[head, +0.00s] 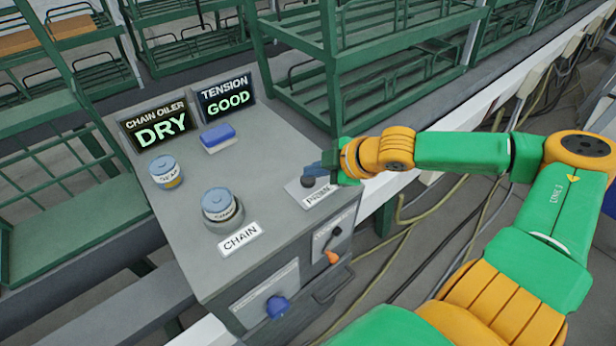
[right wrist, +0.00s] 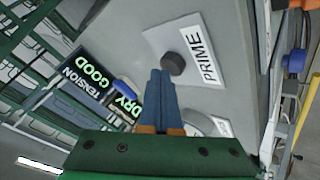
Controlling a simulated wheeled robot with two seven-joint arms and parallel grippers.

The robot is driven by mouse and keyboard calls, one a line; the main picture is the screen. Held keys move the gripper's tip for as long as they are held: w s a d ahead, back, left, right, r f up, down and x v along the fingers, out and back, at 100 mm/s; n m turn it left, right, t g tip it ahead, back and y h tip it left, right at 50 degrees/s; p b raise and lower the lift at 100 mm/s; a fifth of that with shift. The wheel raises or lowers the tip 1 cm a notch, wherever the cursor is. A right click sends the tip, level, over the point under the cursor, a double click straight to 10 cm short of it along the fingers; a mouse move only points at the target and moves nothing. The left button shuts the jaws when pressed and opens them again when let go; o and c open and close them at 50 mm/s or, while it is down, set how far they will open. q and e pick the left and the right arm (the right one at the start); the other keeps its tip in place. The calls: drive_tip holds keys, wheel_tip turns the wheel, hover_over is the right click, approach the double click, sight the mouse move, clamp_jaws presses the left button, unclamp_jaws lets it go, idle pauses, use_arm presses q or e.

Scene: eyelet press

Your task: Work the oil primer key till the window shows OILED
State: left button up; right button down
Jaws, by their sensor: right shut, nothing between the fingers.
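The oil primer key is a small dark round knob (head: 308,182) on a white plate labelled PRIME (head: 317,196) at the right of the grey console top. It also shows in the right wrist view (right wrist: 172,63). The chain oiler window (head: 160,130) reads DRY in green. My right gripper (head: 318,170) is shut and empty. Its blue fingertips in the right wrist view (right wrist: 160,74) are right by the knob; I cannot tell whether they touch it. My left gripper is not in view.
A tension window (head: 227,97) reads GOOD. A blue block (head: 217,136), a labelled jar (head: 165,171) and a lidded container by the CHAIN label (head: 219,204) are on the console. An orange knob (head: 332,257) and a blue knob (head: 277,306) are on its front. Green racks stand behind.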

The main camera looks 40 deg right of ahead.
sight(313, 181)
drive_tip(key=shift+f, duration=0.2)
idle(0.4)
drive_tip(key=shift+r+p, duration=0.75)
drive_tip(key=shift+r, duration=0.2)
wheel_tip(313, 181, up, 5)
drive_tip(key=p, duration=0.5)
drive_tip(key=shift+r, duration=0.15)
